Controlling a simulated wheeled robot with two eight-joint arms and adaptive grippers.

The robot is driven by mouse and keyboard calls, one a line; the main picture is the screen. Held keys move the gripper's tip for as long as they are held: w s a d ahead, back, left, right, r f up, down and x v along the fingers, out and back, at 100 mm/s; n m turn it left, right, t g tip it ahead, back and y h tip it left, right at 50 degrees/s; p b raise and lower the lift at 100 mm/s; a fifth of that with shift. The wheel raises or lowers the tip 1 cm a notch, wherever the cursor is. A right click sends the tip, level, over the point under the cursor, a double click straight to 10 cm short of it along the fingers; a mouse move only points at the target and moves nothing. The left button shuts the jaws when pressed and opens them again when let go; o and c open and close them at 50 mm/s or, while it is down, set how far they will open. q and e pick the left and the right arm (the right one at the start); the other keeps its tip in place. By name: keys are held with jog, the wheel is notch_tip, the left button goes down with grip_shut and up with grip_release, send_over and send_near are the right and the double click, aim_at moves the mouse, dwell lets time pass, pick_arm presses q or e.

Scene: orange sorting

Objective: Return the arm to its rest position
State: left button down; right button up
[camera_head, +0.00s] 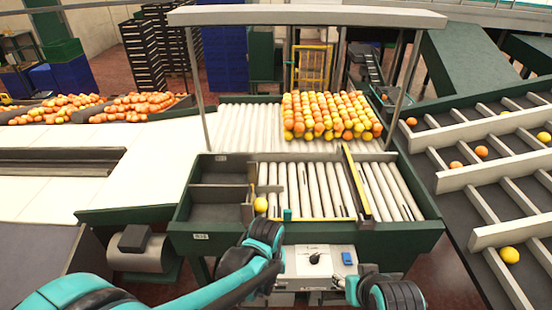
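My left arm, teal and black, comes in from the lower left and reaches the front edge of the sorting table (410,237). Its far end (264,236) is below a single yellow fruit (261,204), which sits at the front left of the rollers, by the dark compartments. I cannot make out the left fingers, and no fruit shows held there. Part of my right arm, a teal and black link, shows at the bottom right of centre, in front of the table.
Many orange and yellow fruits (330,115) lie on the rear rollers. A yellow-edged divider (356,183) splits the front rollers. A grey panel (318,262) is at the table front. Sloped lanes (490,175) with a few fruits stand at right. A pale conveyor (150,155) runs left.

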pick_arm(q)
jog(key=s+a+f+t+b, duration=0.3)
jog(key=a+f+b, duration=0.1)
jog(key=a+b, duration=0.4)
jog(key=s+a+f+t+b, duration=0.3)
jog(key=a+b, duration=0.5)
jog(key=b, duration=0.4)
jog(key=shift+f, duration=0.8)
jog(key=shift+w+a, duration=0.1)
